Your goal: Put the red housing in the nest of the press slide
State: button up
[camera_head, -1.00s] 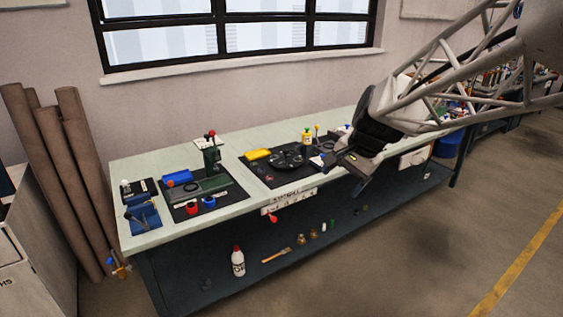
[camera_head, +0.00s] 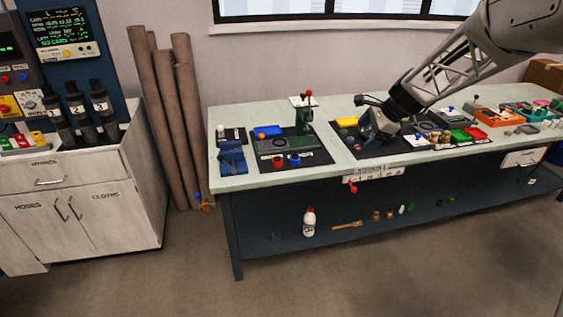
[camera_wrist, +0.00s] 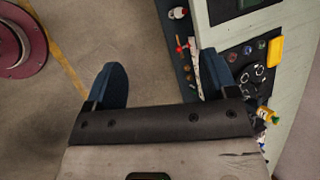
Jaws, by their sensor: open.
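The red housing (camera_head: 278,161) is a small red cup at the front edge of the left black mat, left of a similar blue cup (camera_head: 295,159). Behind them is the green press (camera_head: 304,127) with a red-topped lever. Its low green bed carries a dark ring (camera_head: 279,142) that looks like the slide's nest; it is too small to see in detail. My gripper (camera_head: 374,138) is over the second mat, well right of the red housing. In the wrist view its two blue fingers are spread with nothing between them (camera_wrist: 162,82). The red housing is not recognisable there.
A blue block (camera_head: 267,132) and a blue vise-like fixture (camera_head: 232,157) are near the press. A yellow box (camera_head: 346,122) is behind my gripper. Red and green bins (camera_head: 467,134) and several tools crowd the bench to the right. A bottle (camera_head: 309,222) stands on the lower shelf.

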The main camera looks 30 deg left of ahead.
jog(key=w+a+f+m+y, duration=0.1)
jog(key=w+a+f+m, duration=0.15)
jog(key=a+f, duration=0.4)
jog(key=w+a+f+m, duration=0.1)
jog(key=w+a+f, duration=0.3)
jog(key=a, duration=0.6)
jog(key=m+g+y, duration=0.1)
jog(key=m+g, duration=0.1)
jog(key=m, duration=0.1)
send_near(279, 158)
jog(key=shift+s+a+f, duration=0.4)
jog(key=shift+a+f, duration=0.05)
jog(key=shift+f, duration=0.3)
jog(key=shift+a+f, duration=0.15)
jog(key=shift+a, duration=0.05)
jog(key=shift+x, duration=1.25)
jog(key=shift+a+f, duration=0.1)
jog(key=shift+a, duration=0.05)
jog(key=shift+x, duration=2.45)
jog(key=shift+w, duration=0.1)
